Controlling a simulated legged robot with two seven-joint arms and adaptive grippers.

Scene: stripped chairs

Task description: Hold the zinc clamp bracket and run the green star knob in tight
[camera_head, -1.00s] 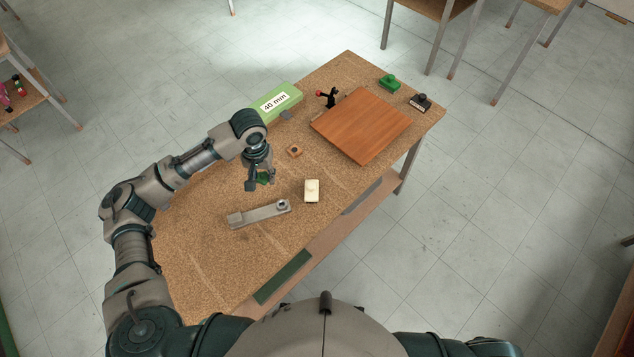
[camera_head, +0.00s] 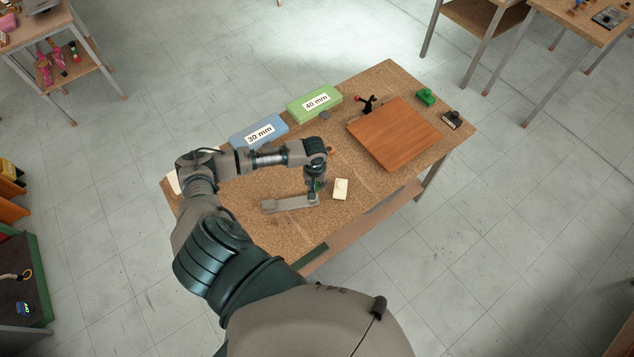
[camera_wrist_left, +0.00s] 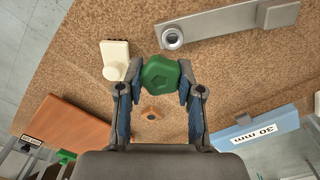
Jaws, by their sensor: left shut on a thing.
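The zinc clamp bracket (camera_head: 285,204) is a grey bar lying flat on the cork-coloured bench top. In the left wrist view the bracket (camera_wrist_left: 225,22) shows a round ringed hole near one end. My left gripper (camera_head: 315,195) points down at that end of the bracket. It is shut on the green star knob (camera_wrist_left: 163,73), which sits between the fingertips (camera_wrist_left: 164,85). In the wrist view the knob appears beside the ringed hole, not over it. The knob's underside is hidden, and I cannot tell its height above the bracket. My right gripper is not in view.
A cream block (camera_head: 341,188) lies close beside the gripper. A small brown block with a hole (camera_wrist_left: 151,113) lies nearby. A brown board (camera_head: 395,134), green 40 mm box (camera_head: 315,103), blue 30 mm box (camera_head: 259,133), black toggle clamp (camera_head: 367,105) and green part (camera_head: 426,96) stand farther back.

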